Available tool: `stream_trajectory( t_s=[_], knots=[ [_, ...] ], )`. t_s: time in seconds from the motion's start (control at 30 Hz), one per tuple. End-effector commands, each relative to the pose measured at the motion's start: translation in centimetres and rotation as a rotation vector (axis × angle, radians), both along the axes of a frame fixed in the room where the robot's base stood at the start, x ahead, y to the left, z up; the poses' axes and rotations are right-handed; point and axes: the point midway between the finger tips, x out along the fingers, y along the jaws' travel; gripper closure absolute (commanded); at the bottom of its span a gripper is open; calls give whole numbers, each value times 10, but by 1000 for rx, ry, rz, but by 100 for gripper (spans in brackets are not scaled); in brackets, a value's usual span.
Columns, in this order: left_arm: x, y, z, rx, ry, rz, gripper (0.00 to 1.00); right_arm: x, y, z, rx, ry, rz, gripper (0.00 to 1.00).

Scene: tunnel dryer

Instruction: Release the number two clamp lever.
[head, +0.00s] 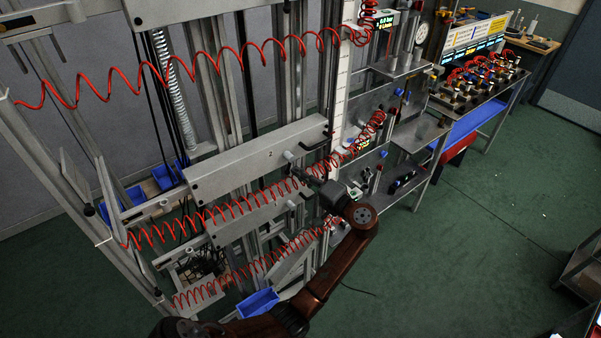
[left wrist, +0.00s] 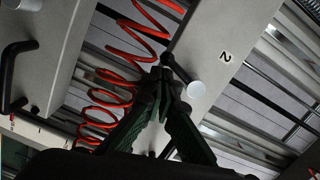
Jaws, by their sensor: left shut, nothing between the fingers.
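The grey beam marked "2" (head: 225,172) crosses the frame in the head view, and its label also shows in the left wrist view (left wrist: 225,56). A clamp lever with a dark arm and a pale round knob (left wrist: 196,89) stands at this beam; its knob also shows in the head view (head: 289,155). My left gripper (left wrist: 162,72) is shut and empty, with its fingertips close beside the dark end of the lever. I cannot tell whether they touch it. In the head view the left gripper (head: 309,180) is partly hidden by the red coil. My right gripper is not in view.
Red coiled hoses (head: 215,215) run across the frame close to my left gripper; one (left wrist: 110,75) passes just beside the fingers. A black bent handle (left wrist: 12,70) is on a neighbouring plate. A bench with fittings (head: 480,85) stands at right. The green floor (head: 470,230) is clear.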

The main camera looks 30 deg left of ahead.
Motion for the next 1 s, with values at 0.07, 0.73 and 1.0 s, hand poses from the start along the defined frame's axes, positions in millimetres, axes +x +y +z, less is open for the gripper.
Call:
stream_trajectory(
  t_s=[0.07, 0.73, 1.0],
  knots=[
    [0, 0, 0, 1, 2, 0, 100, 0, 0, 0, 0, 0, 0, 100],
    [6, -6, 0, 44, 104, -13, 100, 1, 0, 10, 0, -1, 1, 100],
    [11, -9, 0, 76, 181, -20, 100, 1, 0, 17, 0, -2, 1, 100]
  ],
)
